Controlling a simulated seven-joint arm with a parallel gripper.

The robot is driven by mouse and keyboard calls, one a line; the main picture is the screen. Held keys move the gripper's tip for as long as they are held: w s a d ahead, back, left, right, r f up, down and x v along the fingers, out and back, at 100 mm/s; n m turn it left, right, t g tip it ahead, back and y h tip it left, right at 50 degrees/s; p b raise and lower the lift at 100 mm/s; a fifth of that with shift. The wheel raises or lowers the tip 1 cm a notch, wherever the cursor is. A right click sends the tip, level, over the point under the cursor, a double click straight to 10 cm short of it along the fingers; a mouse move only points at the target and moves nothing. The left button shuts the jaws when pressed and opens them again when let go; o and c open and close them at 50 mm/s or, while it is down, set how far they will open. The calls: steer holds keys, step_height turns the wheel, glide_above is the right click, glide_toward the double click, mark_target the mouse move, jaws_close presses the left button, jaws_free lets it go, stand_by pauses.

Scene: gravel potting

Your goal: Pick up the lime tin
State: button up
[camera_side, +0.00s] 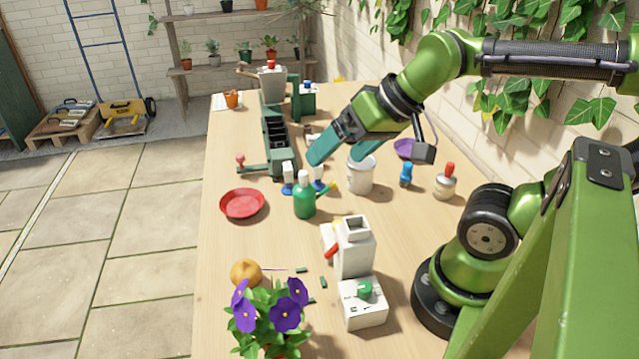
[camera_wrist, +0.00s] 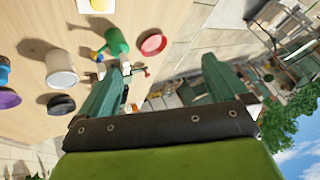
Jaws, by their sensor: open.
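A round white tin (camera_side: 361,179), which looks like the lime tin, stands upright on the table; no label can be read. It also shows in the wrist view (camera_wrist: 61,72), left of the fingers and outside the gap between them. My gripper (camera_side: 336,158) has teal fingers spread apart, with nothing between them. It is above the table, and one finger overlaps the tin's upper edge in the side view. In the wrist view the fingers (camera_wrist: 165,66) are apart from the tin.
A green watering can (camera_side: 304,201) and red saucer (camera_side: 242,204) stand left of the tin. A blue item (camera_side: 406,174), a red-topped pot (camera_side: 445,185) and a purple dish (camera_side: 404,149) are to its right. A white box-shaped device (camera_side: 354,252) stands in front.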

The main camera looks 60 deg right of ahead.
steer(key=w+d+f+m+g+h, duration=0.1)
steer(key=d+f+m, duration=0.25)
steer(key=d, duration=0.25)
steer(key=m, duration=2.6)
glide_toward(371, 163)
steer(key=x, duration=0.9)
steer(key=shift+w+x, duration=0.2)
steer(key=shift+x, duration=2.4)
steer(key=shift+d+r, duration=0.1)
steer(key=shift+r, duration=0.05)
steer(key=c, duration=1.1)
